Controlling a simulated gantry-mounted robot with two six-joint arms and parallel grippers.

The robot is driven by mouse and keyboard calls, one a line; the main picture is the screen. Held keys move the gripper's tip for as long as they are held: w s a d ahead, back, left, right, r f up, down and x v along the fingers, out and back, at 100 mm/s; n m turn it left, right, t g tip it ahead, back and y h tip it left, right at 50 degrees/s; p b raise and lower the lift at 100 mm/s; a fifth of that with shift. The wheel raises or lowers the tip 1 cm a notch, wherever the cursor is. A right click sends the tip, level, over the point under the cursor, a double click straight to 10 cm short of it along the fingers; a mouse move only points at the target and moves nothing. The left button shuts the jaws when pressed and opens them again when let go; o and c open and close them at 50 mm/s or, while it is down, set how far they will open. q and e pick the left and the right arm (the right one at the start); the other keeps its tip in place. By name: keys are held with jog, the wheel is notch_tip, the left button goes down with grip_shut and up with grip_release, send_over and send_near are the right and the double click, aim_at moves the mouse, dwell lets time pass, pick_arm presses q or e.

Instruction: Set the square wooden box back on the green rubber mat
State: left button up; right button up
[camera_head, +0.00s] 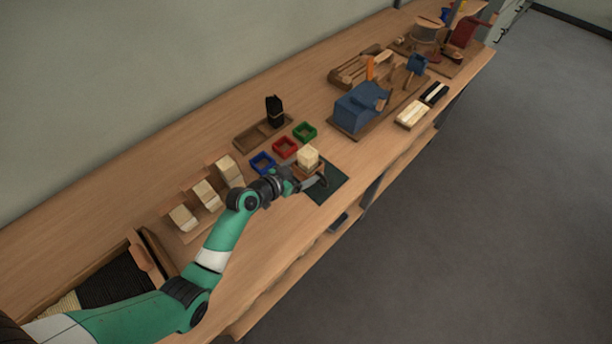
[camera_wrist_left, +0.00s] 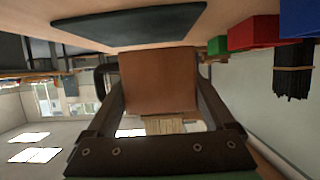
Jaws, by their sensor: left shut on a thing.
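The square wooden box (camera_head: 304,172) is brown, with a pale bundle (camera_head: 308,156) standing up out of its top. My left gripper (camera_head: 313,183) is shut on the box, and its two fingers hold the sides of the box in the left wrist view (camera_wrist_left: 158,82). The dark green rubber mat (camera_head: 330,189) lies flat on the bench, and the box shows over its upper left part. The mat also shows in the left wrist view (camera_wrist_left: 130,24), beyond the box. I cannot tell whether the box touches the mat. My right gripper is not in view.
Blue (camera_head: 263,163), red (camera_head: 285,148) and green (camera_head: 305,132) trays stand just behind the mat. A wooden tray with a black bundle (camera_head: 275,110) is farther back. A blue machine (camera_head: 358,106) stands to the right. Pale blocks (camera_head: 206,194) sit to the left. The bench's front edge is close to the mat.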

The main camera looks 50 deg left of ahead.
pick_arm(q)
notch_tip(320, 180, down, 3)
jog(key=shift+r+b, duration=0.2)
jog(key=shift+b, duration=0.15)
jog(key=shift+r, duration=0.1)
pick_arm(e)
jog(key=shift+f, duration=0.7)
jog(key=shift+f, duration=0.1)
pick_arm(q)
jog(key=o, duration=1.2)
jog(key=shift+f, duration=0.2)
jog(key=shift+o, duration=0.2)
jog(key=shift+r, duration=0.15)
jog(key=shift+s+r+p, duration=0.2)
jog(key=shift+p, duration=0.1)
jog(key=p+v, duration=0.3)
jog(key=v, duration=0.7)
jog(key=shift+s+r, duration=0.15)
jog(key=shift+s, duration=0.1)
jog(key=shift+s+r, duration=0.1)
jog(key=shift+s, duration=0.4)
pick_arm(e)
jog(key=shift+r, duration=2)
